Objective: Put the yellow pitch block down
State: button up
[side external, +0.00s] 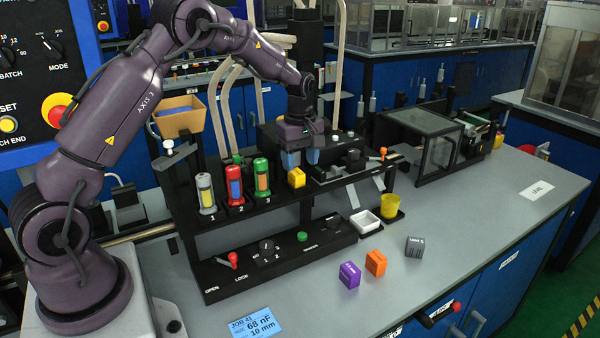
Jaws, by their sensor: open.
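A purple block (350,275), an orange block (375,263) and a dark grey block (414,247) lie on the grey bench. Canisters (234,187) line the shelf's left. The bench's right is mostly clear.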

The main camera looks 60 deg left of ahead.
aim_at(300, 174)
notch_tip(300, 174, up, 7)
jog(key=s+d+r+m+t, duration=0.2)
jog(key=s+d+r+m, duration=0.5)
jog(key=s+d+r, duration=0.4)
jog(key=s+d+m+t, duration=0.1)
jog(key=s+d+m, duration=0.2)
jog(key=s+m, duration=0.2)
jog(key=s+d+m+t, duration=0.2)
jog(key=s+m, duration=0.4)
jog(key=s, duration=0.4)
jog(key=shift+d+f+t, duration=0.15)
jog(key=shift+d+t, duration=0.15)
jog(key=shift+d, duration=0.6)
